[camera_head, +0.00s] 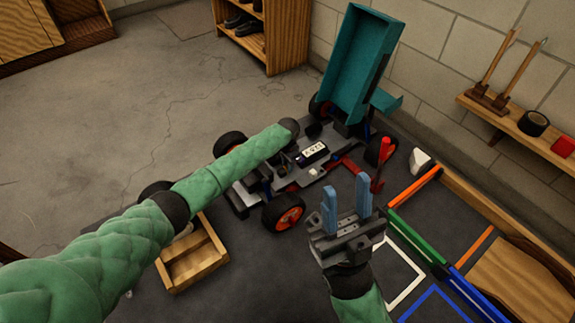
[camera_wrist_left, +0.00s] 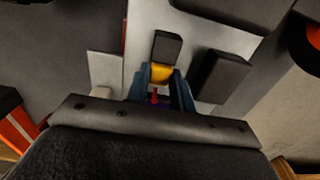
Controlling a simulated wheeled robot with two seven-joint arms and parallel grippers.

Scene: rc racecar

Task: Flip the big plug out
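The racecar chassis (camera_head: 300,172) lies on the dark mat with its teal body shell (camera_head: 358,65) tipped up at the rear. My left arm reaches over the chassis, and its gripper is hidden behind the arm's end in the head view. In the left wrist view my left gripper (camera_wrist_left: 161,84) has its blue fingers close together on either side of a yellow plug (camera_wrist_left: 161,74), which fills the gap. Red and purple parts show below it, between the fingers. My right gripper (camera_head: 346,207) is open and empty, raised in front of the car's right side.
Black blocks (camera_wrist_left: 222,77) stand close to the left fingers on the light chassis plate. A wooden box (camera_head: 193,258) is left of the car. A red upright post (camera_head: 381,160) stands near my right gripper. A shelf with tools (camera_head: 520,122) is on the right wall.

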